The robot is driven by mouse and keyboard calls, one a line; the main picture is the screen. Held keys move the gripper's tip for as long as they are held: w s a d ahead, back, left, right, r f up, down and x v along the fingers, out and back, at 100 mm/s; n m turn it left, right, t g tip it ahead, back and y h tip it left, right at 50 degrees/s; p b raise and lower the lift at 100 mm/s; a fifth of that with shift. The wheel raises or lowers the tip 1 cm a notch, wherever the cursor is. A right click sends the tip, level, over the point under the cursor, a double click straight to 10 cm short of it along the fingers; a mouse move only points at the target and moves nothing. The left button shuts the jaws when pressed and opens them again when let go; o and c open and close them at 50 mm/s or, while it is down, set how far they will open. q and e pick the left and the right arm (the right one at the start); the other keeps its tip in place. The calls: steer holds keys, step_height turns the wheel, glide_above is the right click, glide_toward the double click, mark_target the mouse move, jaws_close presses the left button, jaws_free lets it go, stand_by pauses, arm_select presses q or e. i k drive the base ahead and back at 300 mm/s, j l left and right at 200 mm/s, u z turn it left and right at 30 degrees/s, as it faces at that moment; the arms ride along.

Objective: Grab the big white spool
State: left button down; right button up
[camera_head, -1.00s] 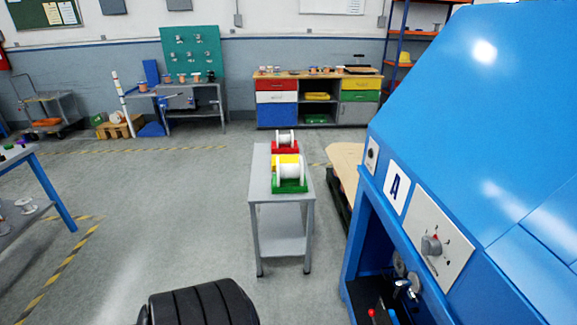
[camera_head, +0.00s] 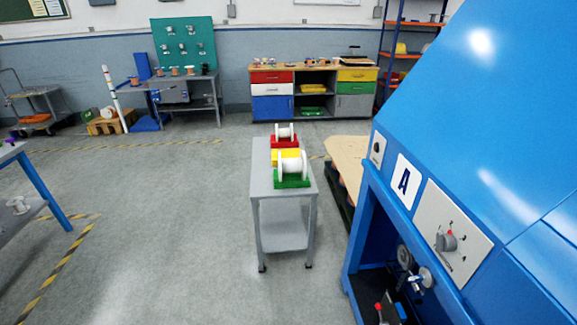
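A big white spool (camera_head: 291,163) sits in a green holder (camera_head: 292,182) at the near end of a narrow grey table (camera_head: 262,173). A smaller white spool (camera_head: 285,131) sits in a red holder (camera_head: 284,142) at the table's far end. A yellow holder (camera_head: 285,157) stands between them, partly hidden behind the big spool. Neither of my grippers is in the head view.
A large blue machine (camera_head: 520,130) marked A fills the right side, close to the grey table. A blue-legged table (camera_head: 44,185) stands at the left. Open floor (camera_head: 160,220) lies left and in front of the grey table. Drawer cabinets (camera_head: 315,92) line the back wall.

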mark_target(293, 165)
steer(key=i+j, duration=0.2)
steer(key=i, duration=0.3)
steer(key=i+j+z, duration=0.15)
steer(key=i, duration=0.4)
